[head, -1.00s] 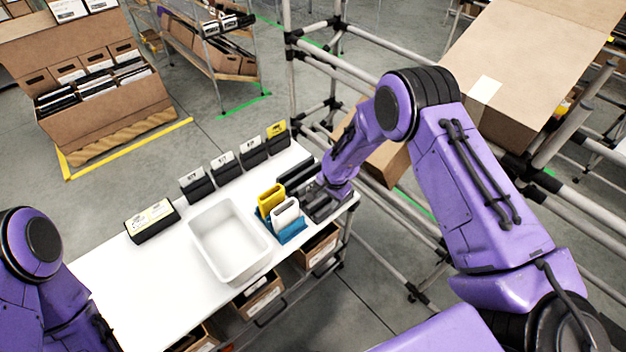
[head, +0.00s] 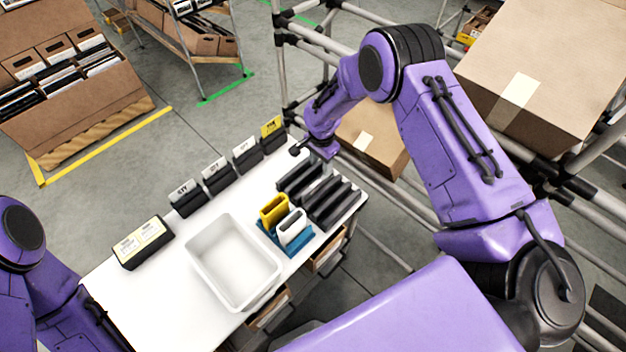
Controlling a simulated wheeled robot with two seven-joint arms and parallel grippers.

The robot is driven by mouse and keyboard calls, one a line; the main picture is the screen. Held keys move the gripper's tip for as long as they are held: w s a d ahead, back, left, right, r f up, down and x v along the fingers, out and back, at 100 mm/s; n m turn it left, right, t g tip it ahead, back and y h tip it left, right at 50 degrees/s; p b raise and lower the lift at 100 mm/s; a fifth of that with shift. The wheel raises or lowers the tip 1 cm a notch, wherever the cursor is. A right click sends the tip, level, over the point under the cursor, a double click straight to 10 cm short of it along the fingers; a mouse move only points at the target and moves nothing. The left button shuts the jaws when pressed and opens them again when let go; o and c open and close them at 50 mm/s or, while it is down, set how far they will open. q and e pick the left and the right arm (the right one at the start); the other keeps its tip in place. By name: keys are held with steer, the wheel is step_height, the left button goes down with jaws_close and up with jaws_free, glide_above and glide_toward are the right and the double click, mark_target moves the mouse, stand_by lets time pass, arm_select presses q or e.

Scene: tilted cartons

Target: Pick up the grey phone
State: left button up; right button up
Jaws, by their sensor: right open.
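A black rack (head: 334,205) of upright dark slabs stands at the right end of the white table (head: 165,290). A greyish slab (head: 314,188) among them may be the grey phone; it is too small to be sure. My right gripper (head: 296,150) is open, beyond the rack's far end, near the table's back edge, and apart from the slabs. Its fingertips are small and partly hidden by the wrist. My left arm comes in at the lower left; its gripper is out of view.
A blue holder (head: 300,247) with a yellow item (head: 273,209) and a white item (head: 292,227) stands beside the rack. An empty white bin (head: 208,272) is left of it. Several black label stands (head: 219,181) line the back edge. A black box (head: 143,243) sits at left.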

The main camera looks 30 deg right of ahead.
steer(key=b, duration=0.3)
glide_above(318, 181)
step_height(318, 181, down, 5)
arm_select(q)
steer(key=f+b, duration=0.1)
steer(key=f, duration=0.1)
steer(key=f+b, duration=0.2)
steer(key=f, duration=0.1)
steer(key=f+b, duration=0.2)
steer(key=f, duration=0.1)
steer(key=shift+s+f, duration=0.25)
steer(key=shift+s, duration=0.1)
arm_select(e)
step_height(318, 181, down, 5)
steer(key=shift+r, duration=0.1)
arm_select(q)
steer(key=shift+d+r, duration=0.1)
steer(key=shift+r, duration=0.15)
arm_select(e)
steer(key=shift+d+r, duration=0.1)
steer(key=shift+r, duration=0.1)
jaws_close()
